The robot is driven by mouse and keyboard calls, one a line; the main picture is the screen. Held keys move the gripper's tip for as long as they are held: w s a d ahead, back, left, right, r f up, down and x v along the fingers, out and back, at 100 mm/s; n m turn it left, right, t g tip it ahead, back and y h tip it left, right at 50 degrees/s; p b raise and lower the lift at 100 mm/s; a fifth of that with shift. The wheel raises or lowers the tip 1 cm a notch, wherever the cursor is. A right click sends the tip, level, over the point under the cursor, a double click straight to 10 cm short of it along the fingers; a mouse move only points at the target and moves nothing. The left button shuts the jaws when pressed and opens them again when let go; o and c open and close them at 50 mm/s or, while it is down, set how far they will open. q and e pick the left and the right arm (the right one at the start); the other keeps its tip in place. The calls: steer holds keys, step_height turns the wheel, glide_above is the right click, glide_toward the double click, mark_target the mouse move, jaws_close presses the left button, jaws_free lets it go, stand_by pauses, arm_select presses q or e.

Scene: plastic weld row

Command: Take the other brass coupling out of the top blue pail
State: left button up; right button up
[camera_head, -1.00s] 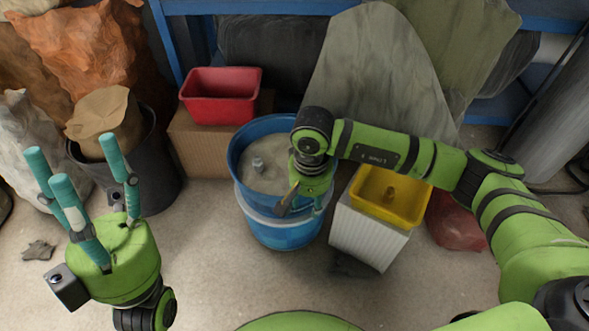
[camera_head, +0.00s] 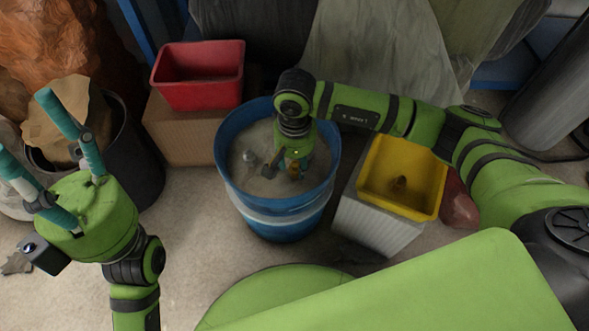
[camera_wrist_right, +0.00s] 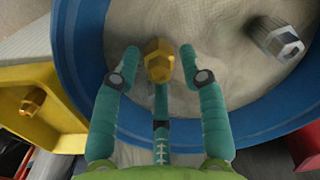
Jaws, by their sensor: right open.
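The top blue pail (camera_head: 226,150) stands in the middle of the head view and holds pale sand. In the right wrist view, a brass coupling (camera_wrist_right: 159,62) sits on the sand near the blue rim (camera_wrist_right: 84,60). My right gripper (camera_head: 291,172) reaches down into the pail. Its teal fingers are open, one on each side of the coupling, with a third finger below it in the picture. In the head view the gripper largely hides this coupling. Another brass coupling (camera_head: 400,183) lies in the yellow bin (camera_head: 376,205). My left gripper (camera_head: 30,130) is open and empty at the left.
A silver fitting (camera_head: 249,157) lies on the sand left of my right gripper. A red bin (camera_head: 198,92) sits on a cardboard box (camera_head: 185,135) behind left. The yellow bin stands on a white box (camera_head: 368,229) to the right. A black bucket (camera_head: 135,150) stands left.

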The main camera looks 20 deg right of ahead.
step_height(320, 180, down, 3)
steer(key=shift+r+b, duration=0.1)
steer(key=shift+b, duration=0.2)
steer(key=shift+r, duration=0.1)
jaws_close()
